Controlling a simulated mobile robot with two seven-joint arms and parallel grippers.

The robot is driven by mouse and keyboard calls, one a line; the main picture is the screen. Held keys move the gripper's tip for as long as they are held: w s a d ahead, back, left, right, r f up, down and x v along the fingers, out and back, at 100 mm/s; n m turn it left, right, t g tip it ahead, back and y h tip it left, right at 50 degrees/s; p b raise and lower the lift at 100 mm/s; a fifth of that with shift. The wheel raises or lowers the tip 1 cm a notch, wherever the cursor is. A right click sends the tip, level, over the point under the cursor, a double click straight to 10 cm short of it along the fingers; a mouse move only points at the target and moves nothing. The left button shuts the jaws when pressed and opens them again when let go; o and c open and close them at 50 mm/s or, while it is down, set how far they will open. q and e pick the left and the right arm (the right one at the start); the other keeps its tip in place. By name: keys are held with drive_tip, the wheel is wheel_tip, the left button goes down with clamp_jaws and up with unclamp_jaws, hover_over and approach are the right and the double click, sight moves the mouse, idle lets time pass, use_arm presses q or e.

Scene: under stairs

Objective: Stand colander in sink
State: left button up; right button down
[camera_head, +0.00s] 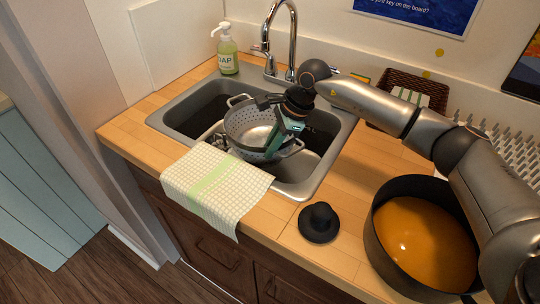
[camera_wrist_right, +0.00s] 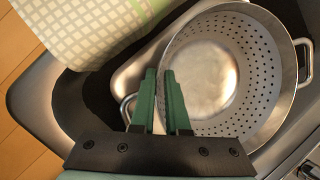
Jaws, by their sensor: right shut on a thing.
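The grey metal colander (camera_head: 248,122), with small holes and two loop handles, is at the sink (camera_head: 338,147), over the middle of its basins. Its opening faces up; I cannot tell whether its base touches the sink. My right gripper (camera_head: 280,140) is shut on the colander's near right rim. In the right wrist view the green fingers (camera_wrist_right: 166,103) straddle the rim of the colander (camera_wrist_right: 262,60), and one loop handle shows just left of them. The gripper hides part of the rim. My left gripper is not in view.
A chrome tap (camera_head: 293,40) and a soap bottle (camera_head: 228,55) stand behind the sink. A checked towel (camera_head: 215,180) hangs over the front edge.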

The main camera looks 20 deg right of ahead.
drive_tip(key=shift+w+f, duration=0.1)
drive_tip(key=shift+f, duration=1.7)
drive_tip(key=shift+f, duration=0.2)
drive_tip(key=c, duration=0.9)
unclamp_jaws()
drive_tip(key=v, duration=1.2)
drive_tip(key=shift+r, duration=0.15)
